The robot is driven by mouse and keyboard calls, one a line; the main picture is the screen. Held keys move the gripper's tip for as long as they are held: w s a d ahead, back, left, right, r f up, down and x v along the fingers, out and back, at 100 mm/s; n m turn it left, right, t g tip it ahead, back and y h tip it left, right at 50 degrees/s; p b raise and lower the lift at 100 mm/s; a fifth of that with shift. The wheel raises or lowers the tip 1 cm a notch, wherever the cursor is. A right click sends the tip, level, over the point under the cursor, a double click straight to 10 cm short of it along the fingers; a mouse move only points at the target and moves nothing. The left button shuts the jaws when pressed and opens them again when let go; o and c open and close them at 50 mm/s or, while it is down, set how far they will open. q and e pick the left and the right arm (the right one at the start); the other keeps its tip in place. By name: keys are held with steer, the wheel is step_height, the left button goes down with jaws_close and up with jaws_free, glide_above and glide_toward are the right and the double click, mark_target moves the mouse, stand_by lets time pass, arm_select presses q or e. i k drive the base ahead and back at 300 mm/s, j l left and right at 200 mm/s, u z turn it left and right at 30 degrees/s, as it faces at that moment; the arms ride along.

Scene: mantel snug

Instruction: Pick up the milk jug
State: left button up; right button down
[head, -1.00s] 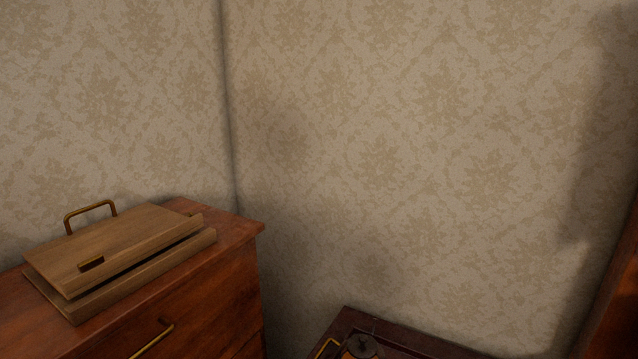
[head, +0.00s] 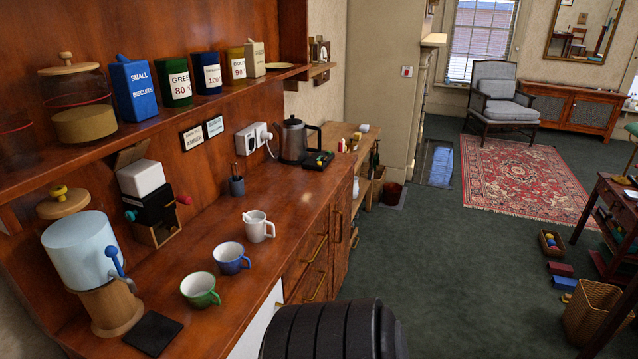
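A small white vessel (head: 257,227) stands upright on the wooden counter (head: 290,205), near its front edge. It has a handle on its right and what looks like a spout at its upper left, so it looks like the milk jug. A blue cup (head: 230,260) and a green cup (head: 200,291) stand in front of it, apart from it. A dark ribbed part of my own body shows at the bottom centre. Neither of my grippers is in view.
A dispenser (head: 85,250), a black box device (head: 154,208) and a kettle (head: 294,140) stand along the counter. A shelf (head: 190,108) with canisters runs above. Green carpet (head: 460,270) lies open to the right. An armchair (head: 498,95) stands beyond.

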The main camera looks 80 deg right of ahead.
mark_target(255, 222)
steer(key=z, duration=2.15)
steer(key=i+l+u, duration=0.15)
steer(key=u, duration=0.25)
steer(key=l+u, duration=0.2)
steer(key=u, duration=0.2)
steer(key=i+l+u, duration=0.15)
steer(key=u, duration=0.25)
steer(key=l, duration=0.1)
